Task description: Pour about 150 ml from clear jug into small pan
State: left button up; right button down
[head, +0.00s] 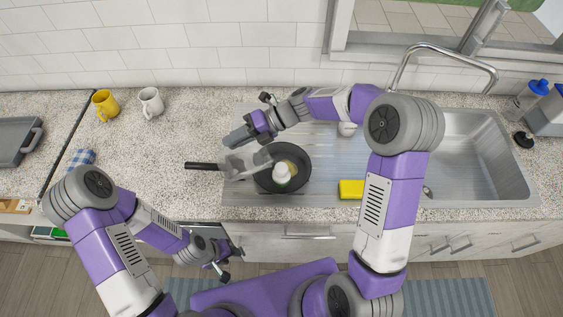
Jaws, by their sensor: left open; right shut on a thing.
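The small dark pan (298,181) sits on the left part of the metal drainboard, with its black handle (204,166) pointing left. The clear jug (243,167) looks greyish and see-through. It is beside and partly over the pan's left side, and it seems tilted toward the pan. My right gripper (241,141) is shut on the jug at its upper side. I cannot make out liquid flowing. A pale white-green thing (282,174) shows inside the pan's outline; whether it stands in the pan is unclear. My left gripper (226,262) is open and empty, low in front of the counter.
A yellow mug (105,104) and a white mug (151,102) stand at the back left. A yellow sponge (351,189) lies on the drainboard right of the pan. The sink (470,155) and tap (440,50) are at the right. The counter left of the pan is mostly clear.

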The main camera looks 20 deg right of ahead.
aim_at(216, 148)
jog(key=a+r+h+p, duration=0.1)
jog(key=p, duration=0.4)
jog(key=shift+a, duration=0.35)
jog(key=a+h+p, duration=0.1)
jog(key=p, duration=0.3)
jog(key=a+f+h+p, duration=0.1)
jog(key=a+h+p, duration=0.1)
jog(key=p, duration=0.2)
jog(key=shift+p, duration=0.3)
jog(key=shift+f+h, duration=0.3)
jog(key=shift+f, duration=0.15)
jog(key=shift+a+f, duration=0.15)
jog(key=shift+a, duration=0.05)
jog(key=shift+a+h, duration=0.15)
jog(key=shift+h, duration=0.15)
